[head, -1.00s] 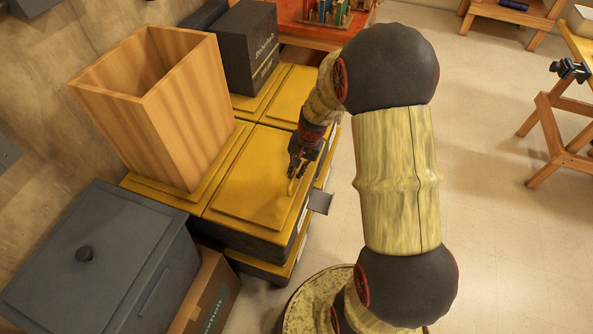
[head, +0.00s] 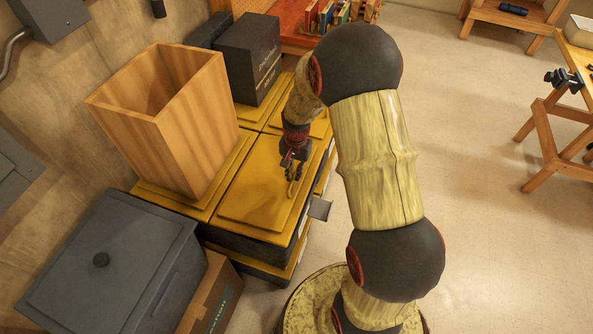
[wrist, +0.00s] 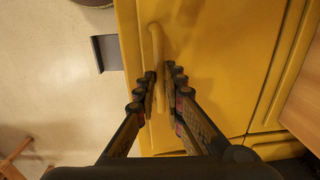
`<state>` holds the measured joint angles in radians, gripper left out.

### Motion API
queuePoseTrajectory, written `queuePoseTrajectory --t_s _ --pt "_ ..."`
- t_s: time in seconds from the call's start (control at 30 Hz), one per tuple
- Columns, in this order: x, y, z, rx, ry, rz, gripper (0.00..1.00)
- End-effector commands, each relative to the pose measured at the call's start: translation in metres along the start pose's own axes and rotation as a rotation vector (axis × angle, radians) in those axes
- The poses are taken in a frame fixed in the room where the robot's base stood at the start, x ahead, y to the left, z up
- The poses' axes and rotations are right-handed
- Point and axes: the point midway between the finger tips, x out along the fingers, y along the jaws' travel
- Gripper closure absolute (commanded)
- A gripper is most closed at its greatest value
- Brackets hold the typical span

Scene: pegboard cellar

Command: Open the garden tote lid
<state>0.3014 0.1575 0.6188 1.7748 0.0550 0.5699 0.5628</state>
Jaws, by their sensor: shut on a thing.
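The garden tote is a dark box with a yellow lid (head: 262,200), below the middle of the head view. The lid lies flat or nearly so; I see no clear gap under it. A slim yellow handle (wrist: 157,45) stands on the lid near its front edge. My gripper (head: 291,183) is over the lid at this handle. In the wrist view my gripper (wrist: 160,80) has one finger on each side of the handle and is shut on it. The fingers hide part of the handle.
A tall open wooden box (head: 185,140) stands on the neighbouring yellow lid behind. A black box (head: 247,60) stands farther back. A grey lidded bin (head: 115,265) is at lower left. A grey plate (head: 320,208) juts from the tote's front. Open floor lies to the right.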

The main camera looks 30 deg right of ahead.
Motion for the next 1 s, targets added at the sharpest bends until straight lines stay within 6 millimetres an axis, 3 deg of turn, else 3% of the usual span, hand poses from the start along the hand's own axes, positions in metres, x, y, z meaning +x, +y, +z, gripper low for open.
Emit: queuePoseTrajectory --t_s 0.03,0.57,1.0 --pt "-0.012 -0.004 0.000 -0.005 0.000 0.019 1.00" --pt "-0.063 -0.039 0.000 -0.005 0.003 0.260 1.00" --pt "-0.119 -0.105 -0.001 -0.001 0.005 0.521 1.00"
